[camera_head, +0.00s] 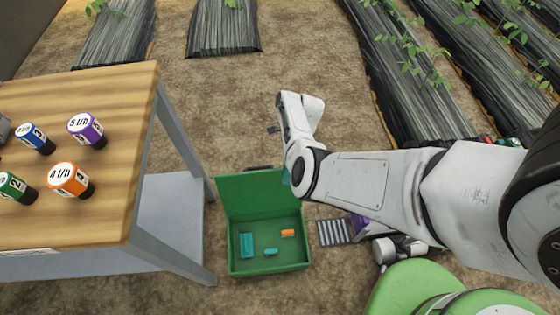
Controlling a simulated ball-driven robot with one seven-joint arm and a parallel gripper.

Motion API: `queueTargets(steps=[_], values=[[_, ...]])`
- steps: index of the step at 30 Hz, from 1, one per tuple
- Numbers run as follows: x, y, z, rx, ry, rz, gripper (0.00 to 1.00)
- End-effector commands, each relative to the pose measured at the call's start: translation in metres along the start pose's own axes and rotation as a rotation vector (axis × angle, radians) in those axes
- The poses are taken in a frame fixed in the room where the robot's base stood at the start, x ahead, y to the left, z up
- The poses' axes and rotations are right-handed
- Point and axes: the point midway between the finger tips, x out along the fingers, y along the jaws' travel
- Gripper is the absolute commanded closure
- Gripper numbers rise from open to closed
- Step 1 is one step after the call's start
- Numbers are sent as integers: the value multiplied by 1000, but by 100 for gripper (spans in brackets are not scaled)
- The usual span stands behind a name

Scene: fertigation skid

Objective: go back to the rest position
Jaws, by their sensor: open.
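My white arm reaches in from the right edge and bends at a dark-ringed wrist joint. The hand end of it stands over bare soil, right of the wooden table and above the open green toolbox. My gripper (273,129) shows only as a small dark piece at the left of the hand; the rest is hidden by the hand. It is open, and I see nothing held in it.
The wooden table (105,85) at left carries labelled bottles: blue (36,138), purple (86,130), orange (70,179) and green (15,187). The green toolbox (269,263) lies open on the ground. A grey grate (333,232) is beside it. Covered plant beds (405,70) lie behind.

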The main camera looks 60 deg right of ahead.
Motion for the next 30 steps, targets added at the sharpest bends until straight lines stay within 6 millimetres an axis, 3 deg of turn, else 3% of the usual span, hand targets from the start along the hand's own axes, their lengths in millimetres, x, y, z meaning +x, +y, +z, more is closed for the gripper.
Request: queueTargets(steps=[10,14,22,30], values=[[0,0,0,0,0,0,58],[1,-2,-14,-56,43,-37,58],[-5,-1,-61,-402,275,-177,58],[-11,18,-78,-848,545,-233,58]])
